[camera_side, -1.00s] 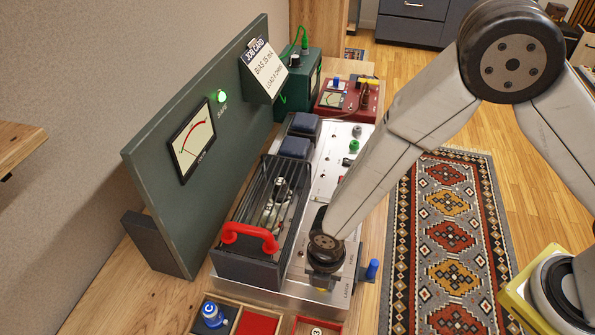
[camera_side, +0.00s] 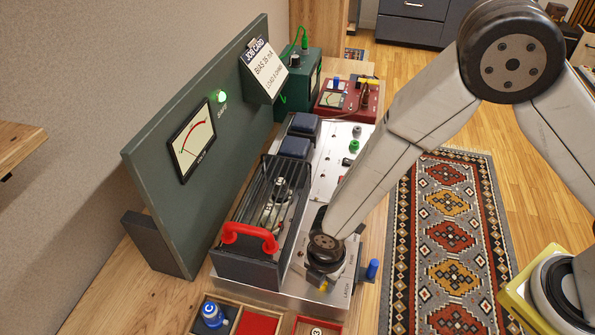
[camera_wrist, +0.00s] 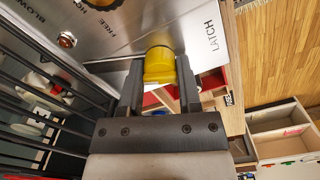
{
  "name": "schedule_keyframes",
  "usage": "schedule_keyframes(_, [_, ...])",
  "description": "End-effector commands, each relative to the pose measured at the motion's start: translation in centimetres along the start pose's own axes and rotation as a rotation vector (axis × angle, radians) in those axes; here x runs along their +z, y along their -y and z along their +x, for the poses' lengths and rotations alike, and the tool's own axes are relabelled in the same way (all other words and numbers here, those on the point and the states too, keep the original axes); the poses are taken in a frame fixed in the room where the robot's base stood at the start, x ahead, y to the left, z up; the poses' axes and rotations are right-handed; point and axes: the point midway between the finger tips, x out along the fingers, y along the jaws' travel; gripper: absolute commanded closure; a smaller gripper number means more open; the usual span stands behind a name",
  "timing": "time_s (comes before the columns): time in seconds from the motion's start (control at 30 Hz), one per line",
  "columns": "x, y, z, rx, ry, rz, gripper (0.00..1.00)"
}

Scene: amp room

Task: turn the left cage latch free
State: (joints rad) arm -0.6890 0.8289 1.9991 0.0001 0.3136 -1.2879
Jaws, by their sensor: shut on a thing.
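A yellow latch knob (camera_wrist: 159,64) stands at the edge of the metal chassis, beside the printed word LATCH in the wrist view. My gripper (camera_wrist: 160,88) is shut on this knob, one dark finger on each side. My wrist hides most of the latch there. The dark barred cage (camera_side: 250,268) with a red handle (camera_side: 250,235) sits on the chassis (camera_side: 285,290); its bars also fill the left of the wrist view.
A blue-topped post (camera_side: 373,268) stands close to the right of my gripper. Trays (camera_side: 255,324) with a blue knob (camera_side: 212,314) lie in front. The green meter panel (camera_side: 160,160) rises behind the cage. Open floor and a rug (camera_side: 440,240) lie right.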

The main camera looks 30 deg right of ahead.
Motion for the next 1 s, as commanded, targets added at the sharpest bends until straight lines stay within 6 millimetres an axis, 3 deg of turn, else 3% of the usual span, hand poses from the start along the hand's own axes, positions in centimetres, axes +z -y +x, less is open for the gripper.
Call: schedule_keyframes(1.0, [0.03,-0.01,0.0,0.0,0.0,0.954,1.0])
